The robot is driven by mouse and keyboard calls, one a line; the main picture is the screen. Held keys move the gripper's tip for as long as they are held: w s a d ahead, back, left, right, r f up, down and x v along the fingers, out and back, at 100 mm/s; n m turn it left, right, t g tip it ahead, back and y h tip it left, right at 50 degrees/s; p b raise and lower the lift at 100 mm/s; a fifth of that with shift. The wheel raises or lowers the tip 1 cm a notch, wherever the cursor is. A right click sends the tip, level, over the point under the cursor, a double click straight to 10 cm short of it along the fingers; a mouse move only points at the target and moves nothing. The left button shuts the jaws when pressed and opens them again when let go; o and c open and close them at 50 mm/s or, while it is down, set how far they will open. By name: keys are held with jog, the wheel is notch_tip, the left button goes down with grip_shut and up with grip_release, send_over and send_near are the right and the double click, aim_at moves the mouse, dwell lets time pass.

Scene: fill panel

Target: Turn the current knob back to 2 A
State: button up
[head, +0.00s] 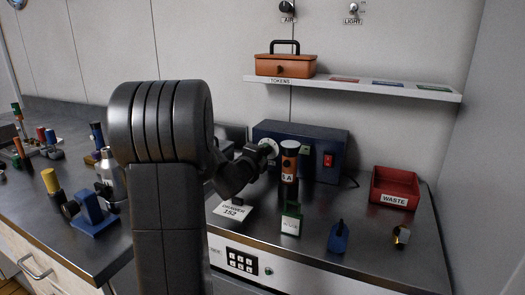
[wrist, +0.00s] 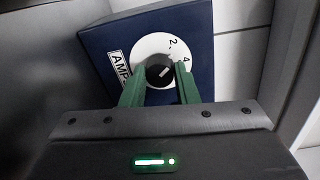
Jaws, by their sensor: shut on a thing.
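The current knob (wrist: 158,70) is a small dark knob on a white dial (wrist: 150,44) marked 2 and 4, beside an AMPS label (wrist: 118,68) on a blue panel. Its pale pointer line slants up and right, towards the 4 side; I cannot tell its exact setting. My gripper (wrist: 158,78) has its green fingers on either side of the knob, shut on it. In the head view the dial (head: 269,145) shows on the blue power unit (head: 330,140), partly hidden by my wrist.
An orange and black cylinder (head: 289,165) stands just right of my gripper. A red switch (head: 328,160) is on the unit. A red WASTE bin (head: 394,188), blue object (head: 338,238) and white card (head: 233,209) are on the bench. A shelf (head: 360,87) hangs above.

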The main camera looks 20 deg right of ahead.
jog(key=shift+n+p, duration=0.45)
jog(key=shift+n, duration=0.65)
jog(key=o, duration=1)
jog(key=shift+c, duration=0.2)
jog(key=v, duration=1.3)
jog(key=shift+s+a, duration=0.15)
jog(key=shift+a, duration=0.25)
jog(key=x, duration=1.4)
jog(key=shift+s, duration=0.15)
